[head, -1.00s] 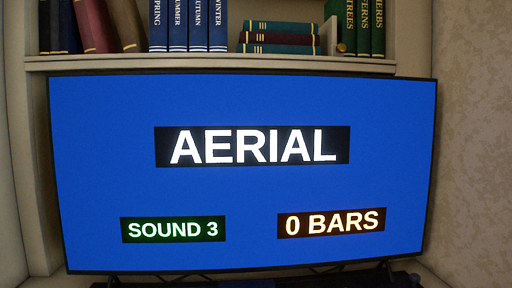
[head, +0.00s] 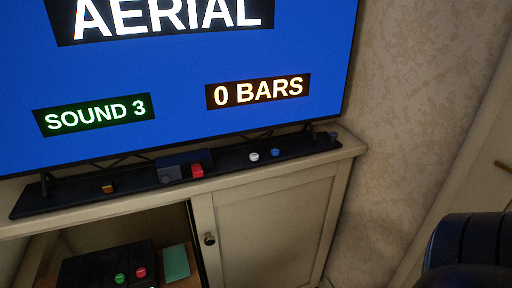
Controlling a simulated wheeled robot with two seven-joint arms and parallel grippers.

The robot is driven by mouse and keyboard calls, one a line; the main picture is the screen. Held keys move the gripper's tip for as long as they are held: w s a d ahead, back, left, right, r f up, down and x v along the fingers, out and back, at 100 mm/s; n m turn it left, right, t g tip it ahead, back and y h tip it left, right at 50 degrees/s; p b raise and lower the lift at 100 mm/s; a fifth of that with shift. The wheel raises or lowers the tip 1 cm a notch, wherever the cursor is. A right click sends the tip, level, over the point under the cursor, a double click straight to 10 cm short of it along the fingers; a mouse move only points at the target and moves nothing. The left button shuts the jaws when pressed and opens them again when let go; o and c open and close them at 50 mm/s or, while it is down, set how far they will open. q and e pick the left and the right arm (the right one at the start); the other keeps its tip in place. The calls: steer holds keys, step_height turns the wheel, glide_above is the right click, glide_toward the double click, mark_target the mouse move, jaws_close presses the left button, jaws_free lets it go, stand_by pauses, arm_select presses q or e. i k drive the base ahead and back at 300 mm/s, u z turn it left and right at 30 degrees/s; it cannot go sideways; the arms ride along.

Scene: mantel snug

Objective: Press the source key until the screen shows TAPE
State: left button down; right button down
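The screen (head: 180,110) fills the upper left of the head view. It reads AERIAL, with SOUND 3 and 0 BARS below. A long black strip (head: 60,202) lies on the cabinet top under the screen. It bears an orange key (head: 108,188), a red key (head: 197,170) beside a dark block (head: 170,175), a white key (head: 254,156) and a blue key (head: 275,152). No readable label shows which one is the source key. Neither gripper shows; a dark rounded part at the lower right seems to be my own arm.
The cabinet has a closed door (head: 272,228) with a round knob. An open compartment left of it holds a black box (head: 85,268) with a green button (head: 119,278) and a red button (head: 140,272), and a teal item (head: 176,262). A patterned wall stands at right.

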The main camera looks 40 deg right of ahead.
mark_target(274, 152)
steer(key=k, duration=0.55)
steer(key=z, duration=0.7)
steer(key=i, duration=0.55)
steer(key=z, duration=0.05)
